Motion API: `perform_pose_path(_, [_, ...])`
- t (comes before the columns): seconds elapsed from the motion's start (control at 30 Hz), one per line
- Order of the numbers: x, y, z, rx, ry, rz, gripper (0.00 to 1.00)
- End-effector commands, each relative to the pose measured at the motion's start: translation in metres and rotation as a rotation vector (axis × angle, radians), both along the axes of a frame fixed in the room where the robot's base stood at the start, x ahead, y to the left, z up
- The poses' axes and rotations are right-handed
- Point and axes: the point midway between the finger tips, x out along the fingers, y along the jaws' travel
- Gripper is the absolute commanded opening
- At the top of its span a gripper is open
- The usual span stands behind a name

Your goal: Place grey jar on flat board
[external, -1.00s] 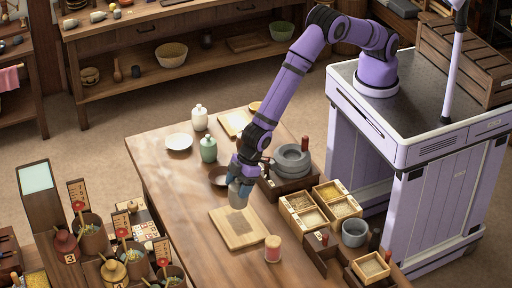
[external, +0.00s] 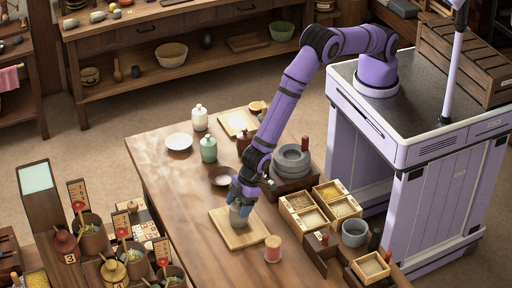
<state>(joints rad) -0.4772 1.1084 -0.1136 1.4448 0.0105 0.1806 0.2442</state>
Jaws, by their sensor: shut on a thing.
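The grey jar (external: 238,217) is between the fingers of my gripper (external: 241,205), over the middle of the flat board (external: 221,221). My gripper points down and is shut on the jar, hiding its upper part. The jar's bottom appears to be at the board's surface, but I cannot tell whether it touches. The flat board is light wood and lies on the wooden table.
A red-and-cream jar (external: 273,249) stands just right of the board. A dark bowl (external: 222,176), a green jar (external: 208,149), a white jar (external: 199,118) and a white plate (external: 179,142) stand behind. Grain boxes (external: 303,213) and a stone quern (external: 292,160) stand right. The table's left is clear.

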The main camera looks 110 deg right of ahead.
Motion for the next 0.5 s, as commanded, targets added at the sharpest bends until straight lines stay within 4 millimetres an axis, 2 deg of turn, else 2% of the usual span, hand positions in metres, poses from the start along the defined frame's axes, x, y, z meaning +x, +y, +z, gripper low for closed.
perform_pose_path(0.03, [0.0004, 0.0001, -0.001, 0.0, -0.001, 0.0, 0.14])
perform_pose_path(0.07, [0.0, 0.0, -0.0014, 0.0, 0.0, 0.0, 0.71])
perform_pose_path(0.13, [-0.0001, 0.0, -0.0013, 0.0, 0.0, 0.0, 0.87])
perform_pose_path(0.17, [-0.0001, 0.0, -0.0013, 0.0, 0.0, 0.0, 0.92])
perform_pose_path(0.5, [0.0001, 0.0, 0.0018, 0.0, 0.0, 0.0, 0.92])
